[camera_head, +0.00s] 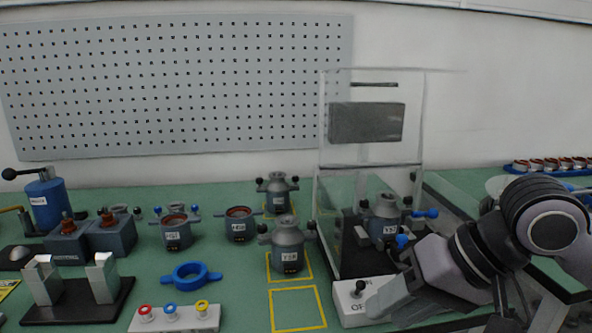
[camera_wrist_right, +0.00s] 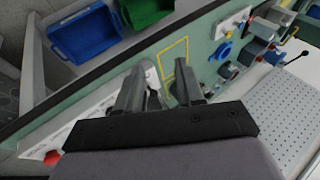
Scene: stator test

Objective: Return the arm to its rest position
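My right arm (camera_head: 490,245) reaches in from the right in the head view. Its gripper (camera_head: 385,303) is low over the table's front, beside a white switch box (camera_head: 350,293) with a black knob. In the wrist view the two fingers of the gripper (camera_wrist_right: 158,90) stand apart with nothing held between them. The switch box shows partly behind the fingers; whether a finger touches it I cannot tell. My left arm and gripper do not show.
A clear-walled test stand (camera_head: 330,130) holding a grey stator housing (camera_head: 383,230) stands behind the gripper. More housings (camera_head: 288,245) stand to its left. A yellow square (camera_head: 297,310) on the table is empty. A blue bin (camera_wrist_right: 85,40) and a green bin (camera_wrist_right: 143,12) lie beyond the table edge.

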